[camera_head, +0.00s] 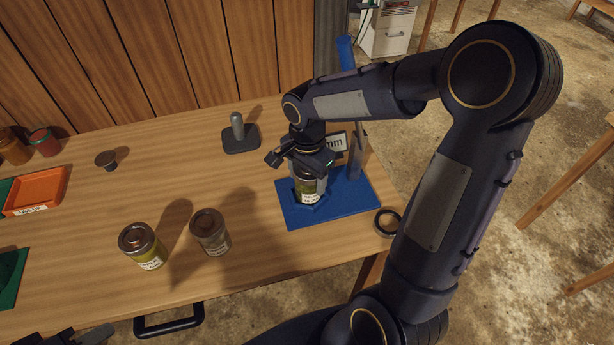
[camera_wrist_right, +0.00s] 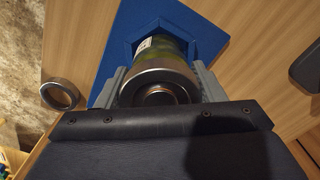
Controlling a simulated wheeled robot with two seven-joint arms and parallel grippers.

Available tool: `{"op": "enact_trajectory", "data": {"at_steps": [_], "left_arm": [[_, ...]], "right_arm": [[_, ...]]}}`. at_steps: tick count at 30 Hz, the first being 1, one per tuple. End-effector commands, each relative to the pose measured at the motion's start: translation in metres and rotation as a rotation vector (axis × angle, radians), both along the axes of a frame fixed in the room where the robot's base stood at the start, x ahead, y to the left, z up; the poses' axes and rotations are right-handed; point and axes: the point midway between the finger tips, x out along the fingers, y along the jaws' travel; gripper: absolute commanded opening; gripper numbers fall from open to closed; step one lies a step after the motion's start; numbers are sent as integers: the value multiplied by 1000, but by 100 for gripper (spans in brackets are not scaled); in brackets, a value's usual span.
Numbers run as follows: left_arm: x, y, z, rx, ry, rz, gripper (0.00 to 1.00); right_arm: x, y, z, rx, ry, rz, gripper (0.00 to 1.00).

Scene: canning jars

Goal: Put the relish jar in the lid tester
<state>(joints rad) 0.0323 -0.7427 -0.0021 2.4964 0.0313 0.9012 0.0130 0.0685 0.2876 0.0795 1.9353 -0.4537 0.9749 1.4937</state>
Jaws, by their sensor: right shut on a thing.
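The lid tester is a blue base plate (camera_head: 345,202) with a raised angular rim and a tall blue-topped post, at the table's right end. My right gripper (camera_head: 309,168) is shut on a greenish jar with a white label (camera_head: 310,188), taken as the relish jar; the label is too small to read. The jar is upright, its bottom at the rim on the plate; whether it rests fully on the plate is unclear. The wrist view shows its metal lid (camera_wrist_right: 160,88) between both fingers. Part of my left gripper (camera_head: 72,337) shows at the bottom left; its fingertips are unclear.
A yellow-green jar (camera_head: 142,247) and a greyish jar (camera_head: 210,232) stand at the front. A dark block with a grey knob (camera_head: 240,136) is behind, left of the tester. A dark ring (camera_head: 387,222) lies near the right edge. An orange tray (camera_head: 36,190) is at left.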

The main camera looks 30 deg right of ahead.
Motion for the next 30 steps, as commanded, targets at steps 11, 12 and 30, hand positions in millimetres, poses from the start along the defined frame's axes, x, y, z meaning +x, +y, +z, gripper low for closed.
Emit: {"op": "enact_trajectory", "data": {"at_steps": [11, 12, 30], "left_arm": [[0, 0, -3, 0, 0, 0, 36], [0, 0, -4, 0, 0, 0, 36], [0, 0, 10, 0, 0, 0, 36]], "right_arm": [[1, 0, -5, 0, -3, 0, 26], [1, 0, -7, 0, -3, 0, 26], [1, -2, 8, 0, -3, -1, 84]]}}
